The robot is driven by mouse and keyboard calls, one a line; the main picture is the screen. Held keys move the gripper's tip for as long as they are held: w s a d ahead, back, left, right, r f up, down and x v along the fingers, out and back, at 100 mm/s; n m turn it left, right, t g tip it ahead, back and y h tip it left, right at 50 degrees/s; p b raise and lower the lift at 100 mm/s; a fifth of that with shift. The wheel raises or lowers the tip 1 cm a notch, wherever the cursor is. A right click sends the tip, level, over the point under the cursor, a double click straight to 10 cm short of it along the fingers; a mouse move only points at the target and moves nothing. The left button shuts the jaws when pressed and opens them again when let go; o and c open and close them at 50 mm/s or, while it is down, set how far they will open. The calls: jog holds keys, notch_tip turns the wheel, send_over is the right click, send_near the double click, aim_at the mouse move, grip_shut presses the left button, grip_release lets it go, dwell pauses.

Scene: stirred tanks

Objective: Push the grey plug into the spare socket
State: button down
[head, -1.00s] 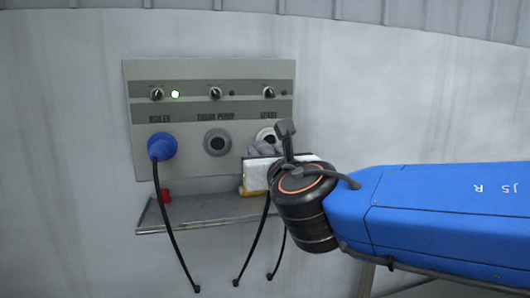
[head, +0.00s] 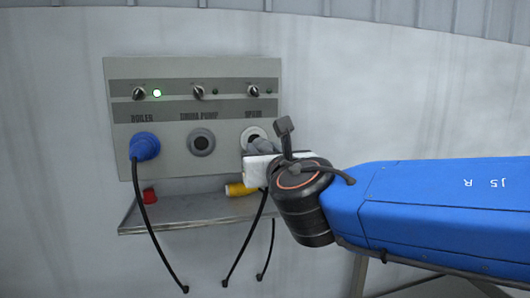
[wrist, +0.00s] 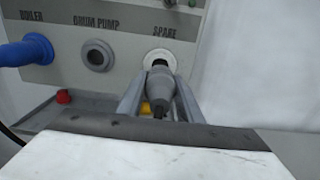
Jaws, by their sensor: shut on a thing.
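The grey plug (wrist: 160,86) is held between the two grey fingers of my gripper (wrist: 160,98) in the wrist view. Its nose points at the spare socket (wrist: 160,57), a pale ring with a dark opening. Part of the dark opening shows above the plug's nose, and the plug overlaps the lower part of the ring. I cannot tell whether its tip touches or enters the socket. In the head view, the grey plug (head: 263,146) shows just in front and right of the spare socket (head: 250,133). My wrist hides most of the fingers there.
A blue plug (head: 145,147) sits in the boiler socket, below a lit green lamp (head: 157,93). The drum pump socket (head: 201,142) is empty. A metal shelf (head: 180,217) below carries a red plug (head: 150,196) and a yellow plug (head: 240,189). Black cables hang down.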

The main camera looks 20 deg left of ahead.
aim_at(258, 145)
jog(key=shift+x, duration=2.25)
jog(key=shift+w+a, duration=0.25)
jog(key=shift+w, duration=0.1)
dwell(0.5)
jog(key=c, duration=1.2)
grip_release()
jog(key=v, duration=1.7)
jog(key=shift+s, duration=0.25)
